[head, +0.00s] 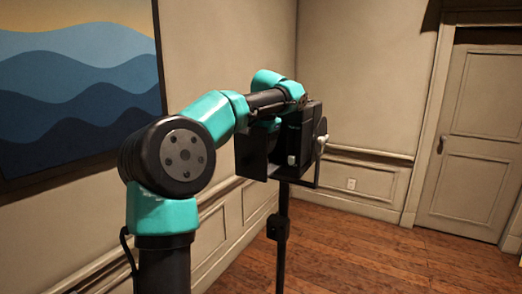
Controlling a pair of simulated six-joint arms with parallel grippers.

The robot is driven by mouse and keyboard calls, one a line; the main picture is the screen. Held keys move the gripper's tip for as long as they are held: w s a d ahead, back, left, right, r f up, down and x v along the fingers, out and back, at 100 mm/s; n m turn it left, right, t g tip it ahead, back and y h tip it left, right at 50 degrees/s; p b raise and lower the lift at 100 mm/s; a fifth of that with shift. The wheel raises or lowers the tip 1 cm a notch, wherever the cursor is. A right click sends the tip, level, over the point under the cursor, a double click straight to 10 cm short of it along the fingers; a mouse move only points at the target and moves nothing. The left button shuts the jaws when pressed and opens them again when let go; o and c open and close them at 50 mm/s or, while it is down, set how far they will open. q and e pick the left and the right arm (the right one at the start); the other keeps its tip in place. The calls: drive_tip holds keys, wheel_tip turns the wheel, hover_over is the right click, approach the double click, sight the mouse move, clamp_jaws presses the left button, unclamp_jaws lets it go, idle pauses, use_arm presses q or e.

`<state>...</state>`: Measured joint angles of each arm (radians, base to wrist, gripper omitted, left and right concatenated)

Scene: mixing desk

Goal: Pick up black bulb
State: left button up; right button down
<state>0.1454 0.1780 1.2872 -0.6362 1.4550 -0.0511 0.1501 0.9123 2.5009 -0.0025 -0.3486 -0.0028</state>
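No black bulb can be made out in the head view. One of my arms, teal and black, rises from the lower left and bends over to the right. Its far end runs behind and against a black boxy unit, and I cannot make out any gripper fingers there. My other arm does not show. No desk surface or mixing things are in view.
The black boxy unit (304,135) sits at the top of a thin black pole (282,235); it may be part of me. A wave picture (75,85) hangs at left. A closed door (478,140) stands at right. The wooden floor (385,255) at lower right is clear.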

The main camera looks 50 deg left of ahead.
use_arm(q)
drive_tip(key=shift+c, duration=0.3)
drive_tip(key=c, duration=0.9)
